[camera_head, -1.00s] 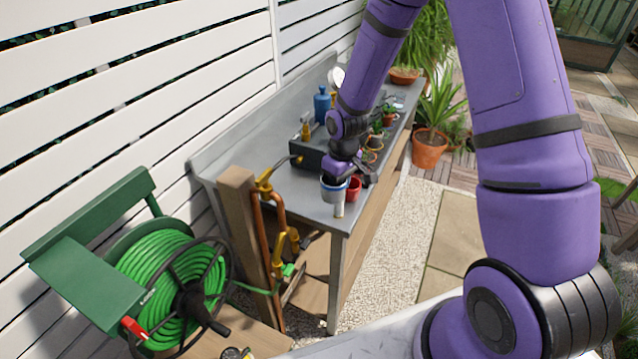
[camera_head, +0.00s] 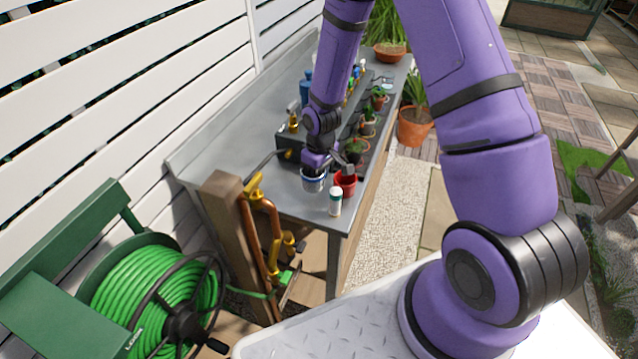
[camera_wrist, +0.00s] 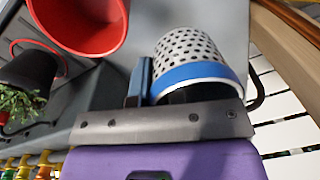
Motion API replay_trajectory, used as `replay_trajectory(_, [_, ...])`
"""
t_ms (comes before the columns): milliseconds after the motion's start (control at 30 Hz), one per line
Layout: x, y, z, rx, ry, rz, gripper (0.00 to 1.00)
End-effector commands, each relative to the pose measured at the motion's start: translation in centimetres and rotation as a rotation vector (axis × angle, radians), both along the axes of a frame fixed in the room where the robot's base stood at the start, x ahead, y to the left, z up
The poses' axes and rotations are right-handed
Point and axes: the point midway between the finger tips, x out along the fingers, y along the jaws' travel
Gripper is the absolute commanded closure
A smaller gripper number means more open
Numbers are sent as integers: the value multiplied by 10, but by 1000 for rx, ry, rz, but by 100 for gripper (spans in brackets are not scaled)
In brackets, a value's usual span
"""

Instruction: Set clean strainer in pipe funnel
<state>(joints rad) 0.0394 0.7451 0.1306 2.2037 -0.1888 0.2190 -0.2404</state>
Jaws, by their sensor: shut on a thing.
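The strainer (camera_wrist: 192,58) is a pale perforated cup with a blue rim. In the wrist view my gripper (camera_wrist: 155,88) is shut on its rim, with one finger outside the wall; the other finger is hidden. In the head view the strainer (camera_head: 313,182) hangs under my gripper (camera_head: 318,167) over the near end of the grey bench, left of a red cup. I cannot tell how high it is above the bench top. Copper pipes with brass fittings (camera_head: 262,205) run down a wooden post left of the bench.
The red cup (camera_head: 345,183) and a white bottle (camera_head: 335,202) stand close to the strainer. Potted plants (camera_head: 368,124), a dark box (camera_head: 290,140) and a blue bottle (camera_head: 306,85) stand farther along the bench (camera_head: 215,140). A green hose reel (camera_head: 150,290) is at lower left.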

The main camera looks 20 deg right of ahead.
Motion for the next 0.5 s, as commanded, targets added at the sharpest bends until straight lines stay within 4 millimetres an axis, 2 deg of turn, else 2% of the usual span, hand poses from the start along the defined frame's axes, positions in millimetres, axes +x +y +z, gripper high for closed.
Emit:
replay_trajectory(300, [-1, 0, -37, 0, 3, 1, 100])
replay_trajectory(500, [0, 0, -39, 0, 0, 0, 100])
